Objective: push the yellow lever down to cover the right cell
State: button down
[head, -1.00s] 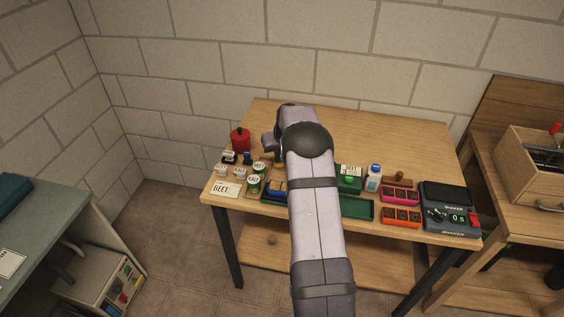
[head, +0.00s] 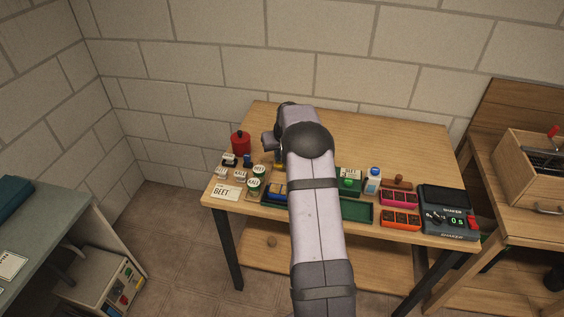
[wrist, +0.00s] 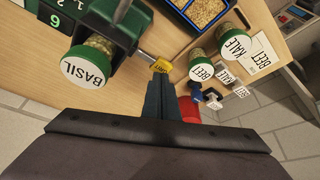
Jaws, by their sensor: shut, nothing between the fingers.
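The yellow lever (wrist: 160,66) shows in the wrist view as a small yellow tip on a thin rod, beside a dark green device (wrist: 126,32). My gripper (wrist: 161,84) is shut and empty, with its fingertips right at the lever's tip. I cannot tell whether they touch it. A jar lidded BASIL (wrist: 86,66) sits at the green device's left. The right cell cannot be made out.
A blue tray of seeds (wrist: 178,4) and jars lidded BEET (wrist: 201,72) and KALE (wrist: 235,44) stand close by. A red canister (head: 240,142) is at the table's left. The table's back (head: 390,140) is clear.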

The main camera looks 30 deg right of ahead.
jog(key=shift+r+p, duration=1.35)
jog(key=shift+r, duration=1.15)
